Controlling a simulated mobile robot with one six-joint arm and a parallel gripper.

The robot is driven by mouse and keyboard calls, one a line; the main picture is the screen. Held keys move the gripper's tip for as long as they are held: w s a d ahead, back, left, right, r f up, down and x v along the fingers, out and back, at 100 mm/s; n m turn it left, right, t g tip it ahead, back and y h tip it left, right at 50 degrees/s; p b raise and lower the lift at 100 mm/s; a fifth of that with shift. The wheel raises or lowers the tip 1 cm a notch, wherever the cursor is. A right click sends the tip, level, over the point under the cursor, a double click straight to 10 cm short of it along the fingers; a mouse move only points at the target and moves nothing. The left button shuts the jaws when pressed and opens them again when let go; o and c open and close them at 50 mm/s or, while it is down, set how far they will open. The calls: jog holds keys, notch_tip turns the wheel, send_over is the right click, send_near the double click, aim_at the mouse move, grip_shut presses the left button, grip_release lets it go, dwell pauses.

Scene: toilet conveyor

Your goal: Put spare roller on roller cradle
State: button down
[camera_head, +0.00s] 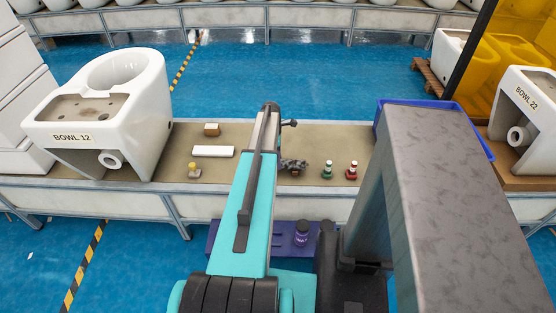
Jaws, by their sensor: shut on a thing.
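I cannot make out the jaws of my gripper, which are hidden behind my teal arm. The arm reaches forward over the beige conveyor (334,150). I cannot pick out the spare roller or the roller cradle with certainty. A dark grey, lumpy shape (293,165) shows just right of the arm at conveyor level, and I cannot tell what it is. A long white piece (213,151) lies flat on the conveyor left of the arm. Behind it is a small brown block (212,129) with a pale top.
A white toilet, BOWL 12 (105,110), stands at left, and BOWL 22 (525,110) at far right. Small stamp-like things, yellow (194,170), green (327,170) and red (351,170), stand near the conveyor's front edge. A blue tray (486,150) sits at right, partly hidden.

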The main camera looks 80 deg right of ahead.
jog(key=c, duration=1.1)
grip_release()
jog(key=shift+f, duration=0.15)
jog(key=shift+w+d+r+b, duration=0.2)
jog(key=shift+w+r+b, duration=0.05)
jog(key=shift+r, duration=1.8)
jog(key=shift+w+d+r+b, duration=0.2)
jog(key=shift+w+r, duration=0.1)
jog(key=shift+r, duration=1.7)
jog(key=shift+w+d+r+b, duration=0.15)
jog(key=shift+w+r+b, duration=0.1)
jog(key=shift+r, duration=1.8)
